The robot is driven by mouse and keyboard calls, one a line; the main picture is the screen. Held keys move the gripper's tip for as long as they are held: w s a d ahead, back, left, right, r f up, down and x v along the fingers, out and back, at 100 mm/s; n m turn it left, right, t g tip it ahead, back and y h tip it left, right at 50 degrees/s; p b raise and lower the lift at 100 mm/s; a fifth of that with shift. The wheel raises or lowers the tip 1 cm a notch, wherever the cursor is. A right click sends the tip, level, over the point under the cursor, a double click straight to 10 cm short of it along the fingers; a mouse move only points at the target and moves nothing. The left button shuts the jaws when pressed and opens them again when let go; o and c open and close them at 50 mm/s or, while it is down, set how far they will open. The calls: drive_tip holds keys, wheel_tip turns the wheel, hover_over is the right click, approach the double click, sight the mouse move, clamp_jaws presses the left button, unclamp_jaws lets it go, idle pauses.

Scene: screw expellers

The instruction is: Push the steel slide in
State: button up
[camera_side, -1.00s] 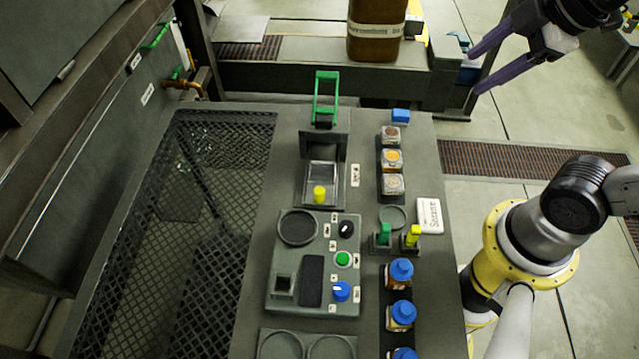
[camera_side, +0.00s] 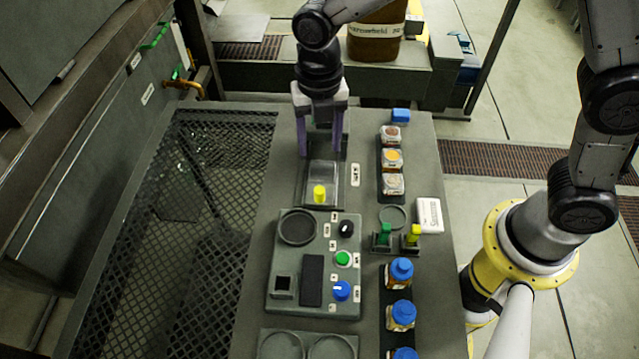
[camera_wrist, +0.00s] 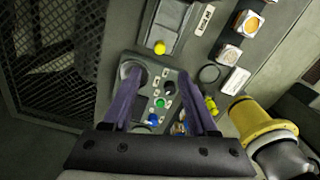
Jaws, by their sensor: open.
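The steel slide (camera_side: 314,171) is a flat pale tray with a yellow knob (camera_side: 320,193) at its near end. It sticks out toward the near side from the housing at the top of the bench. In the wrist view the slide (camera_wrist: 171,17) is at the top, with its yellow knob (camera_wrist: 160,47). My gripper (camera_side: 320,150) is open and points down, its two purple fingers spread over the far end of the slide and hiding much of the housing. Between the fingers (camera_wrist: 162,80) in the wrist view nothing is held. I cannot tell its exact height.
A control panel (camera_side: 283,253) with knobs and a green button lies nearer than the slide. Sample jars (camera_side: 392,160), a green and a yellow block, and blue-capped bottles (camera_side: 401,270) line the right side. A mesh grate (camera_side: 215,240) is on the left.

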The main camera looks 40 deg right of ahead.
sight(319, 190)
wheel_tip(319, 190, down, 14)
drive_tip(key=shift+r, duration=0.25)
idle(0.4)
clamp_jaws()
idle(1.3)
